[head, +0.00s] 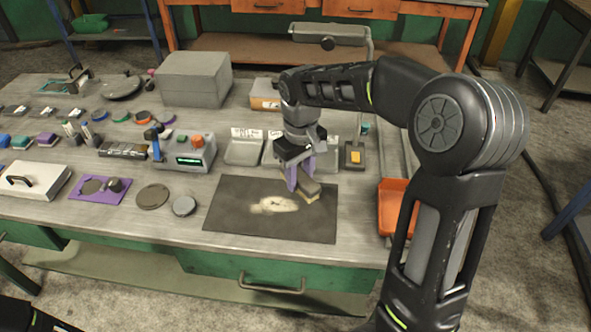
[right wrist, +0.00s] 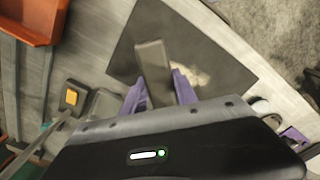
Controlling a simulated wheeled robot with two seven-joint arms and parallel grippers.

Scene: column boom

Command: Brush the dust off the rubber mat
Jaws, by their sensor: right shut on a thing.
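The dark rubber mat (head: 240,222) lies flat near the front edge of the workbench. A pale patch of dust (head: 274,205) sits near its middle, and it also shows in the right wrist view (right wrist: 197,74). My right gripper (head: 299,178), with purple fingers, is shut on a brush (head: 310,190) with a dark grey back and a pale yellowish underside. The brush is over the mat's right part, to the right of the dust. I cannot tell whether its bristles touch the mat. In the right wrist view the brush (right wrist: 152,70) sticks out between the fingers. My left gripper is not in view.
An orange dustpan-like tray (head: 394,205) lies right of the mat. Light trays (head: 245,148) and a grey device with a screen (head: 187,155) stand behind it. Round dark discs (head: 153,196) lie to its left. The bench's front edge is just before the mat.

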